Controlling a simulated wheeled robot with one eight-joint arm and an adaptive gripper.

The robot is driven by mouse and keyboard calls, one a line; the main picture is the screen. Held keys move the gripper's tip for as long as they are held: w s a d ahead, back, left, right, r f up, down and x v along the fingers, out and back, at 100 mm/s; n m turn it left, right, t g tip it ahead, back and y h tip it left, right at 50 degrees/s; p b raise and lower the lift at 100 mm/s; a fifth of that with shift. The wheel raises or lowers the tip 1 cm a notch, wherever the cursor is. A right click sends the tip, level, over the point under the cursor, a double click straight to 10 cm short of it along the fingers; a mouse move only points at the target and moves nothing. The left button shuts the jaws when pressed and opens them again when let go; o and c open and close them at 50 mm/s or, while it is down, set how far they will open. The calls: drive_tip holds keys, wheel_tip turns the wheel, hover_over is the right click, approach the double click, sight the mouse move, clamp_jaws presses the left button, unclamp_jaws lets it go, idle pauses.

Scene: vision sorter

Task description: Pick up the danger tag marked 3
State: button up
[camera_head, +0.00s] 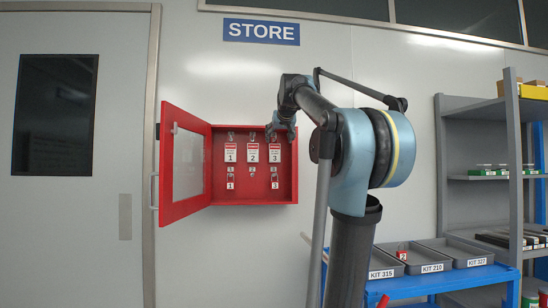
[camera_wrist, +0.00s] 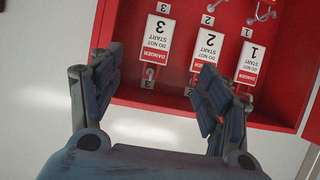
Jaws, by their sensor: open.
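The danger tag marked 3 (camera_head: 275,154) hangs in the upper right of the open red cabinet (camera_head: 254,200), beside tags 2 (camera_head: 253,154) and 1 (camera_head: 231,153). It is white with a red DANGER band. In the wrist view, tag 3 (camera_wrist: 157,41) appears upside down, nearest the left finger. My gripper (camera_wrist: 160,60) is open and empty, its two fingers spread on either side of tag 3 in the picture; I cannot tell the depth gap. In the head view my gripper (camera_head: 281,127) is at the cabinet's upper right, just above tag 3.
The cabinet door (camera_head: 186,165) is swung open to the left. Padlocks 1 (camera_head: 230,184) and 3 (camera_head: 274,183) hang below the tags. A red item marked 2 (camera_head: 402,254) lies among grey trays on the blue cart (camera_head: 400,288). Shelving (camera_head: 475,140) stands at right.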

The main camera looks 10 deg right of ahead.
drive_tip(key=r, duration=0.1)
approach(275, 151)
drive_tip(key=x, duration=0.4)
drive_tip(key=shift+w+a, duration=0.25)
drive_tip(key=shift+w, duration=0.15)
drive_tip(key=shift+d+x, duration=0.2)
drive_tip(key=shift+x, duration=2.75)
drive_tip(key=shift+s+f, duration=0.1)
drive_tip(key=c, duration=1)
